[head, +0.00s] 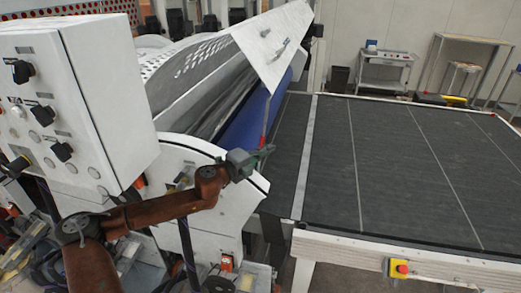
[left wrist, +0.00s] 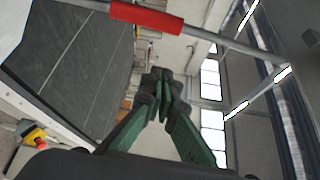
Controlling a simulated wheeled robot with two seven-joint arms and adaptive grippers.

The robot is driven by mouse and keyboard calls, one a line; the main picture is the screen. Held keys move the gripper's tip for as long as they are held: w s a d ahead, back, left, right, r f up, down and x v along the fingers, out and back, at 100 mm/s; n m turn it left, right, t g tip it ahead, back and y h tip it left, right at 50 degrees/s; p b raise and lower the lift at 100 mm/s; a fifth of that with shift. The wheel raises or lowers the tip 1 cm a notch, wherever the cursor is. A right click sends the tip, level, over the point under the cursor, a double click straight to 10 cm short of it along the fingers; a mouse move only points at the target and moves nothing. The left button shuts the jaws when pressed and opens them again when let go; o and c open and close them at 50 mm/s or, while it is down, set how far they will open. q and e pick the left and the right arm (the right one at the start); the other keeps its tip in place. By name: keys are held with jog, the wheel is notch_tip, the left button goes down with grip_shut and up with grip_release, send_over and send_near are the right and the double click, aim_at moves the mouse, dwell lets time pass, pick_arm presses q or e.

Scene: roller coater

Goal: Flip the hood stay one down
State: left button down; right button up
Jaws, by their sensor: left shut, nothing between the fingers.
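The hood stay (head: 264,122) is a thin rod with a red sleeve, standing near upright below the raised white hood (head: 272,45) in the head view. In the left wrist view its red sleeve (left wrist: 147,16) and grey rod cross the top of the picture, beyond my fingertips. My left gripper (head: 264,151) is at the lower end of the visible stay in the head view. In the left wrist view its green fingers (left wrist: 160,85) are shut with dark tips together and nothing between them. The wrist view shows the sleeve apart from the fingertips. My right gripper is not seen.
A white control box (head: 105,90) with knobs stands at the left, near my arm. A curved white side panel (head: 215,222) lies under my left forearm. A dark conveyor bed (head: 395,165) fills the right, with a yellow-red stop button (head: 398,269) at its front edge.

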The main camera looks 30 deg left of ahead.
aim_at(264, 142)
pick_arm(q)
jog(key=w+a+p, duration=0.1)
jog(key=w+a, duration=0.2)
jog(key=shift+r+p, duration=0.15)
jog(key=shift+p, duration=0.25)
jog(key=shift+w, duration=0.1)
